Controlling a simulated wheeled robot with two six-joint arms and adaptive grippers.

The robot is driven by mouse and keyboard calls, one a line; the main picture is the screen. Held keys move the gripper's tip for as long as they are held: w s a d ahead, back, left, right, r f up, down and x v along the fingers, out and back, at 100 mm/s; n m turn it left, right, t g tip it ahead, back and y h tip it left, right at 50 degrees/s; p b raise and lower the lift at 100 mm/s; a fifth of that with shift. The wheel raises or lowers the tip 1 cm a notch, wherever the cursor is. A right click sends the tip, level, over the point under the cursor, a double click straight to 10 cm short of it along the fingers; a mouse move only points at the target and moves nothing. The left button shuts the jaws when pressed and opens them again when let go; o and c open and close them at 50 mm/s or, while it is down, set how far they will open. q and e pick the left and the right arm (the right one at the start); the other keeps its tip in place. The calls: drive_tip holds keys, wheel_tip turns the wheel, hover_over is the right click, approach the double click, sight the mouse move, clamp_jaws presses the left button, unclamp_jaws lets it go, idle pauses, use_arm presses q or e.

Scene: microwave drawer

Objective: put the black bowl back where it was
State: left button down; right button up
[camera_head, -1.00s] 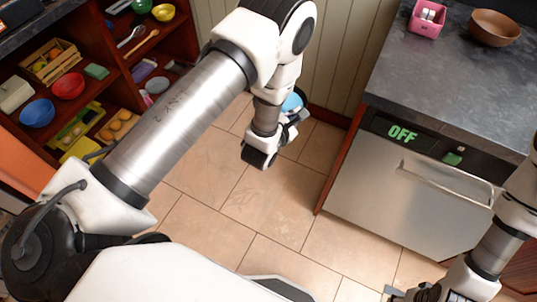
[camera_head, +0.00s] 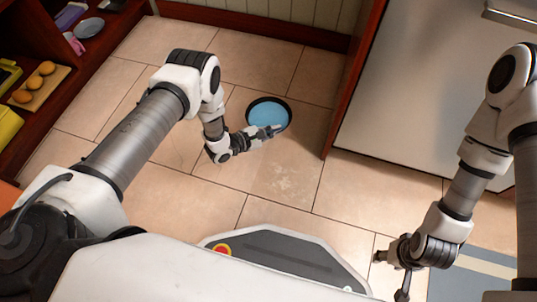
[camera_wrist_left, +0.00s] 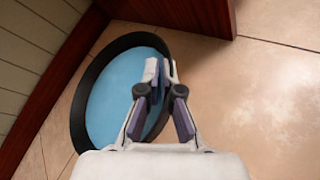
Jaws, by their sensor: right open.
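The black bowl (camera_head: 250,108) has a dark rim and outside and a light blue inside. In the head view it appears over the tiled floor in front of the low wall. My left gripper (camera_head: 272,131) is at its near rim. In the left wrist view the bowl (camera_wrist_left: 102,100) is seen tilted, with the fingertips (camera_wrist_left: 159,70) of my left gripper pinched on its right rim. Its underside is hidden. My right gripper (camera_head: 391,277) is open and empty at the lower right, above the floor.
The red-brown shelf (camera_head: 58,104) at the left holds eggs on a tray, a grey plate (camera_head: 89,27) and other items. A pale metal appliance front (camera_head: 420,90) with a handle stands at the right, beside a wooden cabinet edge (camera_head: 352,75). The floor between them is clear.

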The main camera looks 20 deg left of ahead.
use_arm(q)
wheel_tip(320, 180, down, 12)
drive_tip(key=b, duration=0.6)
drive_tip(key=shift+s+r, duration=0.1)
drive_tip(key=c, duration=1.3)
unclamp_jaws()
